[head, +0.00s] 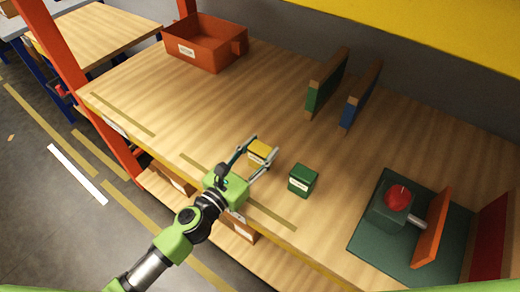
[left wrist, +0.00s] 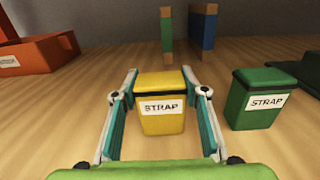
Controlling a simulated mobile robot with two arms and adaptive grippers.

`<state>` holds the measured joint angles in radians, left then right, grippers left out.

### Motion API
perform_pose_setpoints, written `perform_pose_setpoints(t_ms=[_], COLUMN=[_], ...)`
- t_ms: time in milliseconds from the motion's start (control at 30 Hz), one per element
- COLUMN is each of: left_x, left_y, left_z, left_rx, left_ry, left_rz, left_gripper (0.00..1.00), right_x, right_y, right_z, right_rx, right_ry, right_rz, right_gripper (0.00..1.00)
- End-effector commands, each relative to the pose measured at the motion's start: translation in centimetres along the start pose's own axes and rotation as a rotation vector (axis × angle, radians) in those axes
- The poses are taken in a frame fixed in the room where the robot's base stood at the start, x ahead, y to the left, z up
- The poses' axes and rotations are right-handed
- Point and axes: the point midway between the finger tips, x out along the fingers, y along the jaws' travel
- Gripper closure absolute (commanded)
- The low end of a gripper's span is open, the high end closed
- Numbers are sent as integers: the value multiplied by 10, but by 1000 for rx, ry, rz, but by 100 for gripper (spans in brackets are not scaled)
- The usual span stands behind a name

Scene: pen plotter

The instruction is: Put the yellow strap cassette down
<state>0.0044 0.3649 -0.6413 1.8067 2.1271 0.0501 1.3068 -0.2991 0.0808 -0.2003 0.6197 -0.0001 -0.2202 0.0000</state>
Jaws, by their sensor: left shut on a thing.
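The yellow strap cassette (head: 260,150) is a small yellow box with a dark band and a white label reading STRAP. In the left wrist view the cassette (left wrist: 161,105) stands upright between the two fingers. My left gripper (head: 262,158) is shut on it, low over the wooden shelf; I cannot tell whether its base touches the wood. It also shows in the left wrist view (left wrist: 160,110). My right gripper is not in view.
A green strap cassette (head: 303,180) stands just right of my left gripper. An orange bin (head: 207,45) is at the back left. Green (head: 325,85) and blue (head: 360,98) dividers stand behind. A dark green mat (head: 365,240) with a red-topped device (head: 393,208) lies at right.

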Motion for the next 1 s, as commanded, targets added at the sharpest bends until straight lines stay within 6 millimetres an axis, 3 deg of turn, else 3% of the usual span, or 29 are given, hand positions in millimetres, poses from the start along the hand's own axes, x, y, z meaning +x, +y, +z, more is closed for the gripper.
perform_pose_setpoints(t_ms=[67, 100, 133, 567, 1000], left_x=[0, 0, 0, -1, -87], left_y=[0, 0, 0, 0, 0], left_z=[-4, -3, -3, 2, -4], left_rx=[-1, 0, 0, 0, -1], left_ry=[0, 0, 1, 1, 3], left_rz=[1, 1, 0, 0, 1], left_gripper=[83, 49, 43, 43, 43], right_x=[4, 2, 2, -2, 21], right_y=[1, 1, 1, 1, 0], right_z=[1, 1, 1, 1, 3], right_rx=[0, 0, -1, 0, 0], right_ry=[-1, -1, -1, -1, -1], right_rz=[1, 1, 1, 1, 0], right_gripper=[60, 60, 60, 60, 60])
